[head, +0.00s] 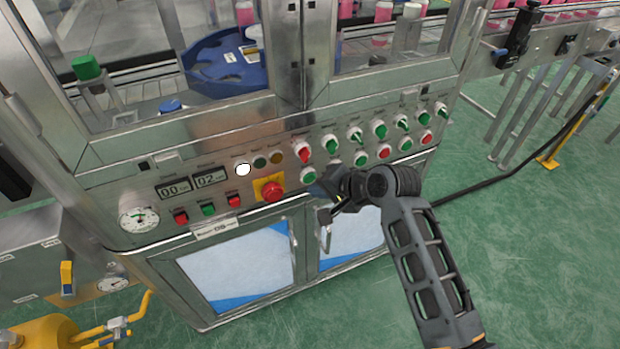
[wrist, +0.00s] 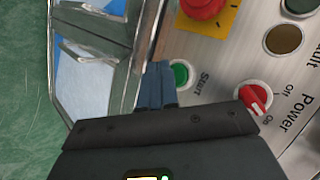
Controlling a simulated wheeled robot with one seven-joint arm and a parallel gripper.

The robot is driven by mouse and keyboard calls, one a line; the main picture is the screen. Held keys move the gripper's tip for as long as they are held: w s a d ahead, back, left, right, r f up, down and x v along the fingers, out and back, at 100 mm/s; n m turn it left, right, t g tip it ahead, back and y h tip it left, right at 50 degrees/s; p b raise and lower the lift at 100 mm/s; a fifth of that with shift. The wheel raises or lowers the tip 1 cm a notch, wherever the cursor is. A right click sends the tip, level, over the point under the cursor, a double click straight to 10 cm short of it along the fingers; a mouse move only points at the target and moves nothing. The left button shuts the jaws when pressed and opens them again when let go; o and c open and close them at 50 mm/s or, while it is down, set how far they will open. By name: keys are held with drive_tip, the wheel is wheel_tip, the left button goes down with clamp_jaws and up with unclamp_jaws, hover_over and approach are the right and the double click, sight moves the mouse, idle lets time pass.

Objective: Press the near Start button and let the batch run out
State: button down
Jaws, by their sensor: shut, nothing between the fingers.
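The green Start button (head: 309,174) sits on the sloped metal control panel, right of the red emergency stop. In the wrist view the same Start button (wrist: 180,74) shows with its "Start" label beside it. My gripper (head: 322,188) is just to the lower right of the button in the head view. In the wrist view my gripper (wrist: 160,68) has its blue fingers together, empty, with the tips right beside the button. I cannot tell whether they touch the panel.
The emergency stop (head: 272,190) on its yellow plate is close to the button. The red Power switch (head: 304,154) is above it, with several green and red knobs to the right. Cabinet doors with handles (head: 325,235) are below. Open green floor lies to the right.

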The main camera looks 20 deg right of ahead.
drive_tip(key=shift+w, duration=0.1)
drive_tip(key=shift+w, duration=0.35)
